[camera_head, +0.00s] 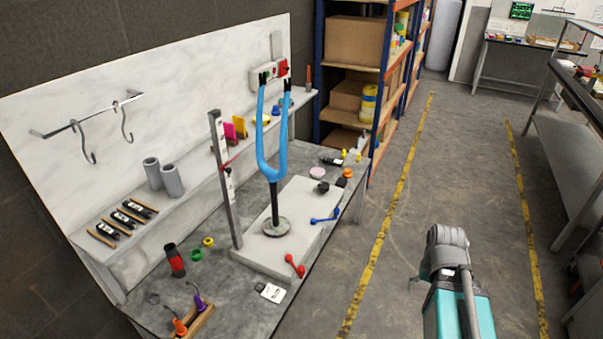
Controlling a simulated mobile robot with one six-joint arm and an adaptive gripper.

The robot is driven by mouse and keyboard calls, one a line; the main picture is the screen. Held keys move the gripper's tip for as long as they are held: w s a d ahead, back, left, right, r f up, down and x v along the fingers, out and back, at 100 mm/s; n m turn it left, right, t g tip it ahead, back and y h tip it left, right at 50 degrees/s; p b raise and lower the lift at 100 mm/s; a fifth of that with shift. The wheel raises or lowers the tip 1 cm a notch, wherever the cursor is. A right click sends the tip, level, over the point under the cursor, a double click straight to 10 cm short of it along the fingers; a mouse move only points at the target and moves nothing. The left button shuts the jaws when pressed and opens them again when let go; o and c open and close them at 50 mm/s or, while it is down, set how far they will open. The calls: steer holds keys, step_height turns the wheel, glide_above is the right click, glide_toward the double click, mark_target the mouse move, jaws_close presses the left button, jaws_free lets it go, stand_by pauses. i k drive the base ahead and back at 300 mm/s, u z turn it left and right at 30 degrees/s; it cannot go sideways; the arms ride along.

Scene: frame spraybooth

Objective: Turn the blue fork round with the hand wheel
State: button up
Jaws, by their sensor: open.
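The blue fork (268,150) stands upright on a dark post, its two legs pointing up with dark ends. The post rises from a round grey disc (277,228), which looks like the hand wheel, on a pale base plate (255,246). A grey upright post (222,180) with white labels and a red pointer stands just left of the fork. My gripper (413,281) shows only in small part at the lower right, beside my arm, over the floor. It is open and well apart from the fork and disc. Most of its jaws are hidden.
A red-ended handle (295,266) and a blue one (325,216) lie on the base plate. A red and black cylinder (174,260) and a wooden tool holder (196,320) stand at the left on the bench. Shelving (352,75) stands behind; the yellow-lined aisle floor is clear.

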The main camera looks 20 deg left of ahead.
mark_target(323, 187)
steer(key=z, duration=0.15)
steer(key=i, duration=1)
steer(key=u, duration=0.4)
